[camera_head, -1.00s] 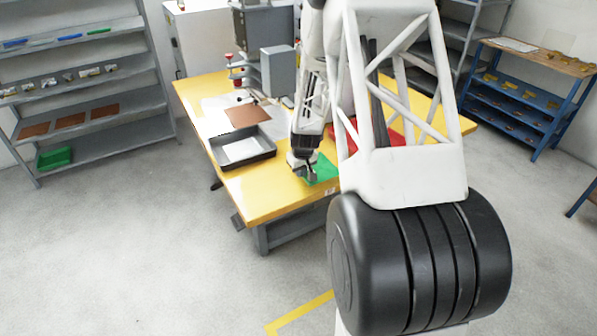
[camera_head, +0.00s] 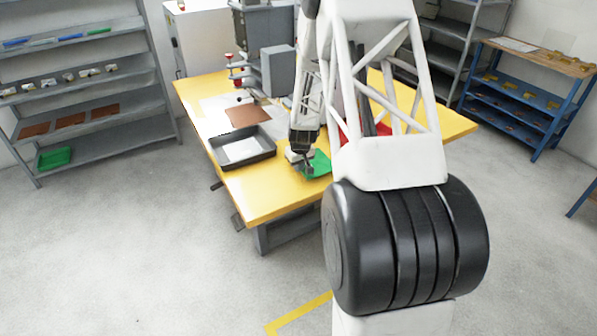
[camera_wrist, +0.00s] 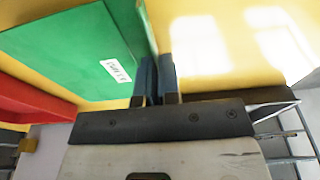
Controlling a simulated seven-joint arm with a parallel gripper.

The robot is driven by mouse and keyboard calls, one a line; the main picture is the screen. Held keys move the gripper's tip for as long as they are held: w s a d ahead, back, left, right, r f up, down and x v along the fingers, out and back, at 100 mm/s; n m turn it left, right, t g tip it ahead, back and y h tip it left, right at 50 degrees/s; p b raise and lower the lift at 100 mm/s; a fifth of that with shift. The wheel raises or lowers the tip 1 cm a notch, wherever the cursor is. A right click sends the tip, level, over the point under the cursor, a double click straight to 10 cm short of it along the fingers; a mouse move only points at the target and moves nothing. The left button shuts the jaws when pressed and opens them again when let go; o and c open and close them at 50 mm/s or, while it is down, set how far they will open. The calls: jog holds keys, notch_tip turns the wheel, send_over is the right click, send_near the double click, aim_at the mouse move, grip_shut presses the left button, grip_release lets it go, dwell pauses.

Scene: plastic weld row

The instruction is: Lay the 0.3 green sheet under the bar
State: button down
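The green sheet (camera_head: 318,163) is at the right front part of the yellow table, partly hidden by my arm. In the wrist view the green sheet (camera_wrist: 75,45) fills the upper left and carries a small white label, too blurred to read surely. My gripper (camera_head: 305,168) is at its left edge in the head view. In the wrist view its fingers (camera_wrist: 157,70) are close together at the sheet's edge, with a narrow green strip running into them; it looks pinched. The grey machine (camera_head: 272,68) stands at the back of the table; I cannot make out the bar clearly.
A dark tray (camera_head: 262,158) with a pale sheet inside lies left of my gripper. A brown sheet (camera_head: 246,115) lies behind it. A red tray (camera_wrist: 30,103) is beside the green sheet. The table's front left area (camera_head: 265,195) is clear.

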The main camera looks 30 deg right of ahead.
jog(key=shift+f, duration=1.3)
jog(key=shift+f, duration=0.15)
jog(key=c, duration=1.3)
grip_release()
jog(key=shift+c, duration=0.2)
jog(key=shift+r, duration=0.2)
notch_tip(320, 180, up, 12)
jog(key=s, duration=0.2)
jog(key=shift+a+f, duration=0.1)
